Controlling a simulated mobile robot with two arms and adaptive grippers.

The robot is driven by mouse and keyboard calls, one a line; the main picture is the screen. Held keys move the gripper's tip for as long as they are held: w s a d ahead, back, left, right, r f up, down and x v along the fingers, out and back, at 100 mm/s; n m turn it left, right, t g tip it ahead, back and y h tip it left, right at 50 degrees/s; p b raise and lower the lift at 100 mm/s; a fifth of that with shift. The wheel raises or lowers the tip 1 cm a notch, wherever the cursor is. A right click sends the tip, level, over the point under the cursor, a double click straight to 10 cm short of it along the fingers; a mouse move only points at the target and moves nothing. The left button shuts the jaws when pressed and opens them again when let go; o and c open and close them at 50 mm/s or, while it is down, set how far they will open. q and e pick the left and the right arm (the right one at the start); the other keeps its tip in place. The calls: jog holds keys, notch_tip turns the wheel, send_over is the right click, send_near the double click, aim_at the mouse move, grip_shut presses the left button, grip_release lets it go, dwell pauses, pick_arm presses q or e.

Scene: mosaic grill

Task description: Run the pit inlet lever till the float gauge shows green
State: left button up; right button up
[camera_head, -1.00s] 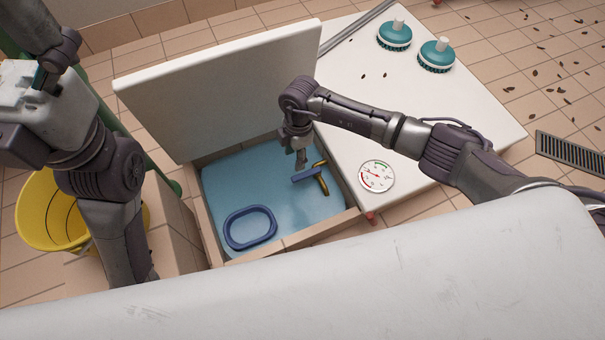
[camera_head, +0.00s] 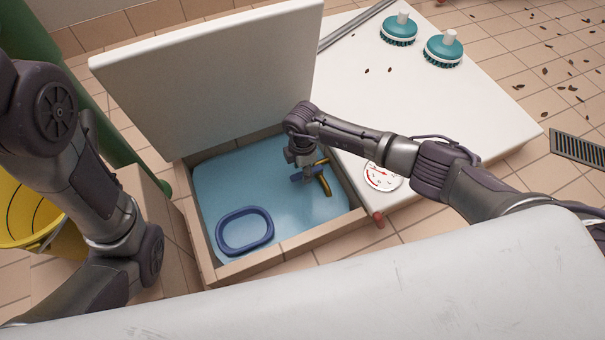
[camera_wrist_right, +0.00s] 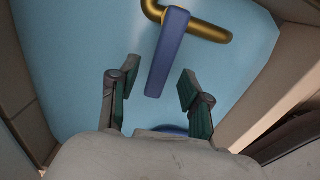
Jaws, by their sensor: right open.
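The pit (camera_head: 202,277) is an open square basin with blue water and a raised white lid (camera_head: 215,75). The inlet lever is a blue bar (camera_head: 312,173) on a brass pipe (camera_head: 325,184) in the pit's right part. My right gripper (camera_head: 303,173) is open at the lever. In the right wrist view the blue bar (camera_wrist_right: 167,52) reaches down between the two spread fingers, with no visible grip. The round gauge (camera_head: 381,179) sits on the white top; my right arm covers its upper part, and the needle's reading is unclear. My left gripper is out of view.
A blue oval ring (camera_head: 245,231) lies in the pit's near left. Two teal brushes (camera_head: 398,29) (camera_head: 443,49) stand on the white top (camera_head: 450,110). A yellow bucket (camera_head: 25,215) is at left, a floor drain (camera_head: 580,148) at right. Dark leaves lie scattered on the tiles.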

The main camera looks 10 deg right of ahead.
jog(key=shift+f, duration=0.3)
grip_shut()
dwell(0.3)
